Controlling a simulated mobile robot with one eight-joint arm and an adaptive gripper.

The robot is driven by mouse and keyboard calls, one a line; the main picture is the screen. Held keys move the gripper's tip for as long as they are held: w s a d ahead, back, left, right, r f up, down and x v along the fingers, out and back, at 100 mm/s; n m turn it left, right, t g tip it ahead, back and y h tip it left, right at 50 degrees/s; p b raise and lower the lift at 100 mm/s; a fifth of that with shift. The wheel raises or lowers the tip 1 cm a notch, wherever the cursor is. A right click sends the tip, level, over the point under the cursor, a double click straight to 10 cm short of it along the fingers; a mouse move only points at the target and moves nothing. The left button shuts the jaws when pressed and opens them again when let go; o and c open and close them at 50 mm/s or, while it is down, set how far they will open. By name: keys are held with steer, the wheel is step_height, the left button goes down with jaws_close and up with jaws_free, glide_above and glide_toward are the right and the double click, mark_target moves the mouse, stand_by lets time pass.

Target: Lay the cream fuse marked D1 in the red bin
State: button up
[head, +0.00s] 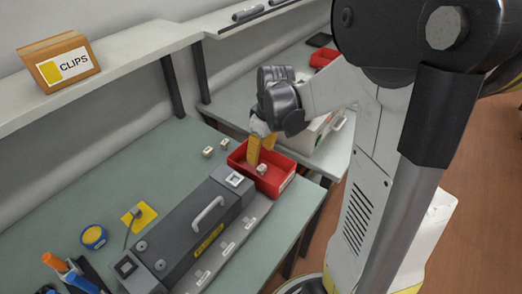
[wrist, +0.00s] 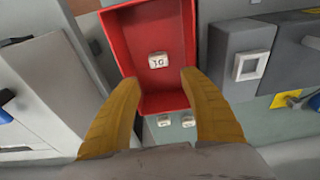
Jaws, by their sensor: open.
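A cream fuse (wrist: 158,60) lies inside the red bin (wrist: 116,38), apart from the bin's walls. Its dark mark appears upside down in the wrist view and looks like D1, though it is small. The fuse also shows inside the bin (head: 286,183) in the head view (head: 261,169). My gripper (wrist: 156,82) is open, its yellow fingers spread and pointing down into the bin. The fuse is just beyond the fingertips and no finger touches it in the wrist view. In the head view my gripper (head: 256,160) hangs over the bin's left part.
Two more cream fuses (head: 208,151) (head: 224,143) stand on the green bench left of the bin. A grey machine with a handle (head: 207,214) is close to the bin's front. A shelf with a CLIPS box (head: 60,62) is at the back left.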

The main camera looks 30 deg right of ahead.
step_height(320, 180, up, 12)
steer(key=s, duration=0.2)
steer(key=s+a+m+t, duration=0.2)
steer(key=s+a, duration=0.2)
steer(key=a, duration=0.2)
steer(key=s+a+f+m+t, duration=0.1)
steer(key=s+a+m+t, duration=0.1)
steer(key=s+a, duration=0.3)
steer(key=shift+a+t+h, duration=0.3)
steer(key=shift+a+t, duration=0.5)
steer(key=shift+a, duration=0.4)
